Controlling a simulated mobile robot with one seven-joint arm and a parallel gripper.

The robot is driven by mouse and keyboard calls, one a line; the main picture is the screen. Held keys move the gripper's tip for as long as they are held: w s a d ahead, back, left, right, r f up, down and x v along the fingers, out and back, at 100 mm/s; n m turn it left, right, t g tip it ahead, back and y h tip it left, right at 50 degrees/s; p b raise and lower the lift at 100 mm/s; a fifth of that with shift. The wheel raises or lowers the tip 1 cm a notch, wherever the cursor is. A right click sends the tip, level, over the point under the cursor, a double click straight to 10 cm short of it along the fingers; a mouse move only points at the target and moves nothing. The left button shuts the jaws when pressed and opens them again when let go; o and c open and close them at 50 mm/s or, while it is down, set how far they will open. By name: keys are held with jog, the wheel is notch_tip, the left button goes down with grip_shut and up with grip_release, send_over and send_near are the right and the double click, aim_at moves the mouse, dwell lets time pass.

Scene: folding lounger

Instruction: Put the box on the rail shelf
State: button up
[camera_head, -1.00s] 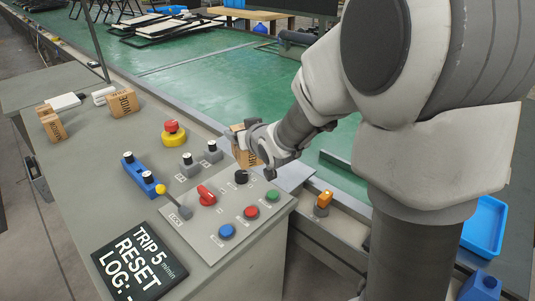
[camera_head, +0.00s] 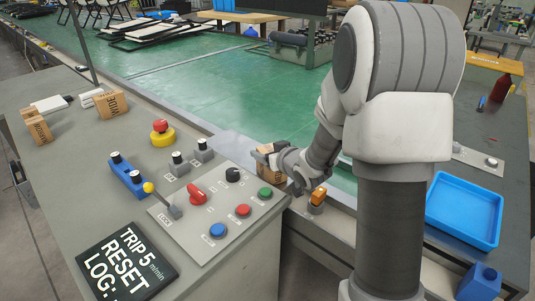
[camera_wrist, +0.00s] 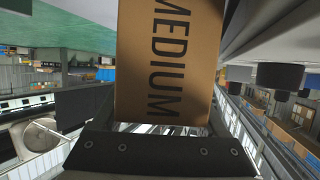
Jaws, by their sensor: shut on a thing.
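My gripper (camera_head: 277,160) is shut on a brown cardboard box (camera_head: 265,165), just past the right edge of the control console. In the wrist view the box (camera_wrist: 168,65) fills the middle and bears the printed word MEDIUM; it sits between the fingers. In the head view the gripper covers much of the box. A grey rail ledge (camera_head: 230,140) runs between the console and the green conveyor, behind the box. I cannot tell whether the box touches it.
The console (camera_head: 75,175) carries a red emergency button (camera_head: 161,132), levers, knobs and a black sign (camera_head: 127,262). Other brown boxes (camera_head: 110,104) stand at its far left. An orange switch (camera_head: 317,197) stands near my gripper. A blue tray (camera_head: 464,210) lies at right.

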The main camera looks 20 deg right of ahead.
jog(key=shift+f, duration=0.15)
jog(key=o, duration=1.5)
